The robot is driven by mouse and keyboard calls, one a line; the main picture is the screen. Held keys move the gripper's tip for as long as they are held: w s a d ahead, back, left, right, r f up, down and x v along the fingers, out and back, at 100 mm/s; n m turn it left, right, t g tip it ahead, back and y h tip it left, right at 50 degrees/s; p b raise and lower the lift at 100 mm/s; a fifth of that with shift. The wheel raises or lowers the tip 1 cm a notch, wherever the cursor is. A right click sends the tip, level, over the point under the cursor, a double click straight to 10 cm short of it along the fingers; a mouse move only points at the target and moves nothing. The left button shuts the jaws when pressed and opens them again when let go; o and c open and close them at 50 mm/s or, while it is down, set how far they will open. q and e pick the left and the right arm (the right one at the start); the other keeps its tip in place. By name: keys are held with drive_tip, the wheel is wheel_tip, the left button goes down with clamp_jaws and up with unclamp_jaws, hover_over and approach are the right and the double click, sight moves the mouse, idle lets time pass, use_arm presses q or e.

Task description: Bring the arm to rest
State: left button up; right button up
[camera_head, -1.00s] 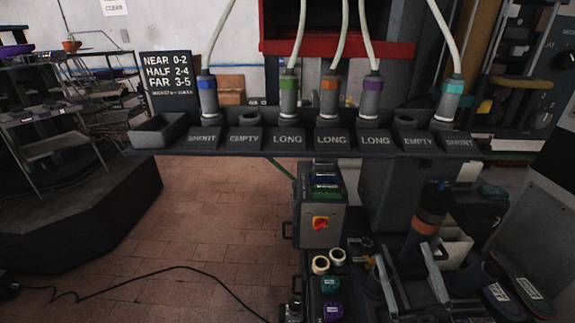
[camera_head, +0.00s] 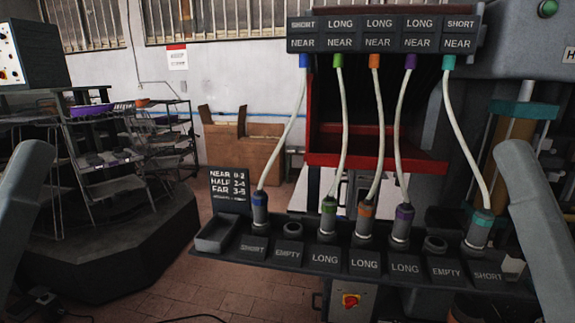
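A grey link of my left arm (camera_head: 22,205) stands at the left edge, and a grey link of my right arm (camera_head: 535,225) stands at the right edge. Both grippers are outside the picture, so I cannot see their fingers or anything they may hold. The dark rack (camera_head: 300,262) crosses the lower right, with slots labelled SHORT, EMPTY or LONG. A blue-banded plug (camera_head: 260,208), a green one (camera_head: 328,216), an orange one (camera_head: 365,220), a purple one (camera_head: 402,224) and a teal one (camera_head: 480,230) stand upright in it. The two EMPTY slots hold no cabled plug.
White cables run up to an overhead label panel (camera_head: 380,34), whose lower row reads NEAR throughout. A NEAR/HALF/FAR sign (camera_head: 229,190) stands behind an open tray (camera_head: 216,235) at the rack's left end. A dark platform (camera_head: 110,250) is at left, with open floor between.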

wheel_tip(320, 180, up, 30)
drive_tip(key=p, duration=2.7)
wheel_tip(320, 180, down, 61)
drive_tip(key=b, duration=6.1)
drive_tip(key=shift+f, duration=0.1)
